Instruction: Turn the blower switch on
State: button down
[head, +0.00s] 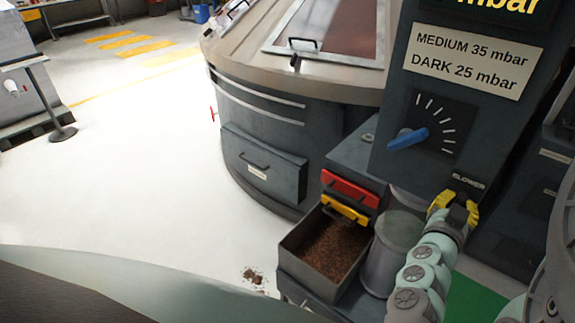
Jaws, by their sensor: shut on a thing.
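My gripper (459,203), with yellow fingers, is at the lower front of the dark control box (385,150), just under the white "BLOWER" label (469,181). Its fingers are closed around the blower switch (461,196), a small dark part mostly hidden between them. I cannot tell which position the switch is in. Above it on the same box is a blue pointer knob (407,138) with white scale marks, pointing to the lower left. The gripper is apart from this knob.
A sign (472,60) reads "MEDIUM 35 mbar, DARK 25 mbar". Below the box are a grey cylinder (393,250), an open bin (312,270) of brown granules, and red (350,188) and yellow (345,209) handles. A large round machine (262,125) stands behind. Open floor lies left.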

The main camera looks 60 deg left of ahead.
jog(key=m+b, duration=0.3)
jog(key=shift+d+f, duration=0.15)
jog(key=shift+f, duration=0.2)
jog(key=m+b, duration=0.4)
jog(key=m, duration=0.1)
jog(key=shift+w+m, duration=0.1)
jog(key=shift+m, duration=0.3)
jog(key=m+b, duration=0.2)
jog(key=m, duration=0.2)
jog(key=shift+d+m+b, duration=0.1)
jog(key=shift+m+b, duration=0.7)
jog(key=shift+m, duration=1.3)
jog(key=c, duration=0.9)
grip_release()
jog(key=shift+c, duration=0.2)
